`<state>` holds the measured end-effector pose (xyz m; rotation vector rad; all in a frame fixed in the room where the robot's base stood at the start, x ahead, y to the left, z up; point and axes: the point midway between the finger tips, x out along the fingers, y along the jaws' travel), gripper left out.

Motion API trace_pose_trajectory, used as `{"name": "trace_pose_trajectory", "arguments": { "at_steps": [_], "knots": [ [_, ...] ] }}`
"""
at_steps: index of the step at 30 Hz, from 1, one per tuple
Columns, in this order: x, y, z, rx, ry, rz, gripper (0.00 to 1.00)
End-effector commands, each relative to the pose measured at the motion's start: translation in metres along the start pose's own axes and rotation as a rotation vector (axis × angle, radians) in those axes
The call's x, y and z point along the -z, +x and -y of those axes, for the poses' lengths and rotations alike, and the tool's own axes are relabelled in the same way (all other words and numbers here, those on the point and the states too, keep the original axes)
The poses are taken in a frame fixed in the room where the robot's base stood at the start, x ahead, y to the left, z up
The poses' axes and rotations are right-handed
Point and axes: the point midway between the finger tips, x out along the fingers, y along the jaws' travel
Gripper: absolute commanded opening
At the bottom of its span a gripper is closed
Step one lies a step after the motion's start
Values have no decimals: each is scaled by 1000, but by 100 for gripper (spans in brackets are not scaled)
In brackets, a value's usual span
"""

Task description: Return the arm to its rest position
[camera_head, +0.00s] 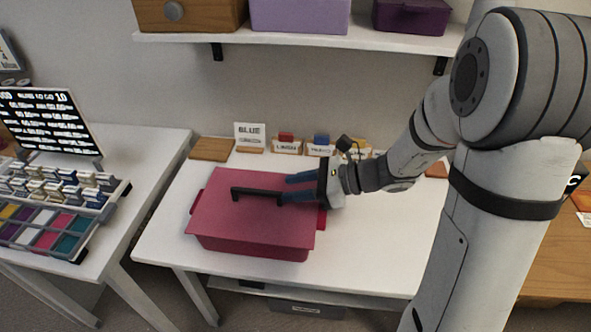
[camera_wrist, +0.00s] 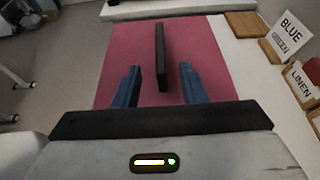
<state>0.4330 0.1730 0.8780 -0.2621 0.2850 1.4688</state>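My gripper (camera_head: 296,188) is at the right end of the black handle on a red lidded box on the white table. In the wrist view, the two blue fingers of my gripper (camera_wrist: 159,82) stand apart, with the black handle (camera_wrist: 161,55) rising between them. A gap shows between the handle and each finger, so the gripper is open and not clamped on it. The red box (camera_head: 220,228) has its lid on. My arm reaches in from the right side of the head view.
A white shelf (camera_head: 300,36) with boxes hangs above the table. Small labelled blocks and a BLUE sign (camera_head: 250,132) stand along the table's back edge. A side table at left holds a colour tray (camera_head: 45,228) and a black menu board (camera_head: 45,118). The table's front right is clear.

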Motion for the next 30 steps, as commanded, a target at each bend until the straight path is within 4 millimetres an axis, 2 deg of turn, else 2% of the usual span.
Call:
{"name": "trace_pose_trajectory", "arguments": {
  "at_steps": [6,8,11,15,17,21,27,30],
  "knots": [
    [-4,-2,-3,-10,-22,-12,38],
    [-9,-6,-10,-30,-66,-38,38],
    [-22,-18,-32,-97,-208,-125,38],
    [-37,-53,-72,-245,-528,-324,38],
    [-41,-72,-86,-316,-675,-418,38],
    [-49,-122,-107,-485,-1011,-642,38],
    [-65,-189,-115,-712,-1386,-923,38],
    [-72,-210,-115,-791,-1492,-1013,38]
  ]
}}
